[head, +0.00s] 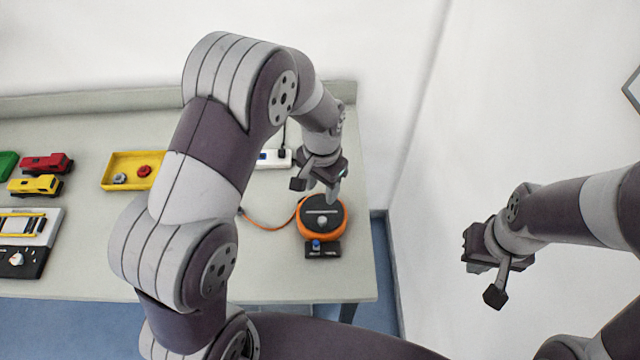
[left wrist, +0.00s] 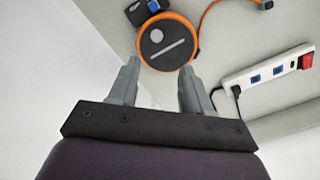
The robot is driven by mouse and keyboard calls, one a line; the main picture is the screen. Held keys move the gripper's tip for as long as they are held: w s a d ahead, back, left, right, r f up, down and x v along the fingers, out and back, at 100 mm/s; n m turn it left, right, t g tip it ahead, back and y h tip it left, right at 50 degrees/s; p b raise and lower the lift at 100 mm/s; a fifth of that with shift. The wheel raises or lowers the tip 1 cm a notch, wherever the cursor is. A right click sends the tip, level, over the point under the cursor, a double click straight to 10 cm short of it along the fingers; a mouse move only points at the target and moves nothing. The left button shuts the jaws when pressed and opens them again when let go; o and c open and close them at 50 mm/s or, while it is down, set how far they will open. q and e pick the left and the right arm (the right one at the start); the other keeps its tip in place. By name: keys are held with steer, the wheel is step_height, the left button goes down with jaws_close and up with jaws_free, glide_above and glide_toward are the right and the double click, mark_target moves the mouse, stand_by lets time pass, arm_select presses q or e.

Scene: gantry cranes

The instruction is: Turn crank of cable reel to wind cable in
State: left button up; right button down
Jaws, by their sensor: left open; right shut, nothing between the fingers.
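The cable reel (head: 322,214) is an orange and black drum on the table's right part, with a grey knob and a light bar on its top face. It also shows in the left wrist view (left wrist: 167,55), beyond the fingertips. An orange cable (head: 262,225) runs from it to the left. My left gripper (head: 331,190) is open and above the back edge of the reel, with its two fingers (left wrist: 157,78) apart and nothing between them. Whether they touch the reel I cannot tell. My right gripper (head: 478,262) is shut and empty, away to the right of the table.
A black block with a blue part (head: 322,249) sits in front of the reel. A white power strip (left wrist: 268,76) with a red switch lies behind it. A yellow tray (head: 118,170), toy trucks (head: 35,186) and a crane panel (head: 28,240) are at the left. A wall stands right of the table.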

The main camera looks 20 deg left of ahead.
mark_target(322, 219)
arm_select(q)
steer(key=shift+m, duration=0.4)
step_height(322, 219, down, 11)
steer(key=p, duration=0.3)
steer(key=shift+s+d+r, duration=0.1)
steer(key=shift+s, duration=0.05)
steer(key=shift+s+d+f, duration=0.1)
steer(key=shift+s+f, duration=0.05)
steer(key=shift+f, duration=0.05)
steer(key=shift+s+d, duration=0.15)
steer(key=shift+s, duration=0.2)
steer(key=shift+w, duration=0.15)
steer(key=c, duration=0.4)
steer(key=shift+w+f, duration=0.1)
steer(key=c, duration=0.5)
jaws_close()
arm_select(e)
steer(key=r, duration=0.1)
steer(key=s+r, duration=0.1)
steer(key=r, duration=0.1)
steer(key=shift+s+d+r, duration=0.25)
steer(key=shift+s+r, duration=0.1)
steer(key=shift+r, duration=0.05)
